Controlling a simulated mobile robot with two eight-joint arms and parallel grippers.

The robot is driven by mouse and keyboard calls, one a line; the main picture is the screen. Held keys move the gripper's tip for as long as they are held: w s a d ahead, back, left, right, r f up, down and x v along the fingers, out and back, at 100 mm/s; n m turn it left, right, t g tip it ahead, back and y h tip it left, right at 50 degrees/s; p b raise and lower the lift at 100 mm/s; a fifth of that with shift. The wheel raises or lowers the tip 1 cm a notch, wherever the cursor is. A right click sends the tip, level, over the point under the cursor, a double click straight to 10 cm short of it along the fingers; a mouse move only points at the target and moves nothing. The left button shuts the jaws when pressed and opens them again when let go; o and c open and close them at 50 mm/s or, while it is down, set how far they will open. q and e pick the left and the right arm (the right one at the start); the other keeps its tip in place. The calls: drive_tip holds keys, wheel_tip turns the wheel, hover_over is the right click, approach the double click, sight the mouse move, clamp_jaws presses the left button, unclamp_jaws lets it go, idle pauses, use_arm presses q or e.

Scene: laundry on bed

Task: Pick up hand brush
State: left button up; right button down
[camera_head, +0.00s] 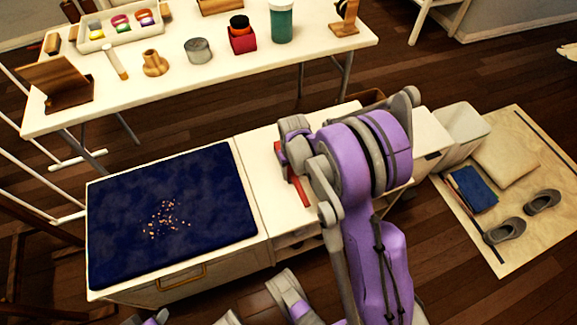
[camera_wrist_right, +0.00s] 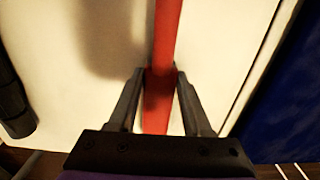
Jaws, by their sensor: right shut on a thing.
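The hand brush shows as a long red handle (camera_wrist_right: 167,30) over the white cabinet top in the right wrist view. In the head view its red part (camera_head: 301,188) shows beside my purple right arm, which hides much of it. My right gripper (camera_wrist_right: 159,74) is shut on the red handle, with one finger on each side. The brush's bristles are not visible. I cannot tell whether it touches the white surface; a shadow lies to its left. My left gripper cannot be made out in the head view.
A dark blue cushion (camera_head: 125,215) with scattered crumbs covers the cabinet's left part. Behind stands a white table (camera_head: 270,70) with a tray (camera_head: 118,30), jars and wooden items. At right, a beige mat (camera_head: 530,160) holds shoes (camera_head: 507,229) and a blue cloth (camera_head: 472,188).

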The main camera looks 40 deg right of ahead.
sight(292, 172)
wheel_tip(292, 172, up, 10)
drive_tip(key=p, duration=0.3)
